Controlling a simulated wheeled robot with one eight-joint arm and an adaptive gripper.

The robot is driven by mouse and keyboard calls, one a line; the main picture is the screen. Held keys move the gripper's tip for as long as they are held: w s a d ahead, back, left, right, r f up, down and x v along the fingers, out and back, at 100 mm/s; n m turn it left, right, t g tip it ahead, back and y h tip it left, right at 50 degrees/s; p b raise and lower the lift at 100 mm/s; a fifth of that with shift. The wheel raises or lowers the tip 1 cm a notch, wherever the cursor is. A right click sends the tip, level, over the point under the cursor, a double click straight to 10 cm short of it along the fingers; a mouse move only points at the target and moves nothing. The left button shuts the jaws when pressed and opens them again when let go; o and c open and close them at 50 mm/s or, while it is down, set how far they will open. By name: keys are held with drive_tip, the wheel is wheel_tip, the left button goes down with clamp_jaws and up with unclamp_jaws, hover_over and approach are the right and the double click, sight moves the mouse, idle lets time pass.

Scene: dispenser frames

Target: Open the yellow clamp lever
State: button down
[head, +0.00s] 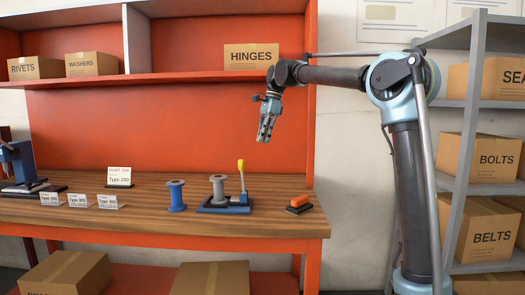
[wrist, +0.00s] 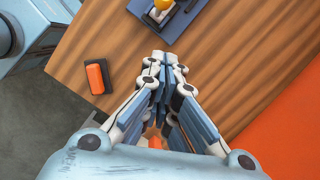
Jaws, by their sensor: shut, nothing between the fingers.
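The yellow clamp lever (head: 241,168) stands upright at the right end of a blue clamp base (head: 225,208) on the wooden bench. A grey spool (head: 218,187) sits on that base, left of the lever. My gripper (head: 264,138) hangs in the air above and to the right of the lever, pointing down, clear of it. In the wrist view, my gripper (wrist: 158,58) is shut and empty, its fingertips together. There the yellow lever (wrist: 162,5) is cut off by the top edge, beyond the fingertips, with part of the clamp base (wrist: 178,20) showing.
An orange-topped dark block (head: 299,204) lies near the bench's right end; it also shows in the wrist view (wrist: 97,77). A blue spool (head: 176,195) stands left of the clamp. Label cards (head: 80,201) stand farther left. A shelf with boxes (head: 251,57) overhangs the bench (head: 150,232).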

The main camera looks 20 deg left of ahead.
drive_tip(key=shift+v, duration=0.9)
drive_tip(key=shift+a, duration=0.15)
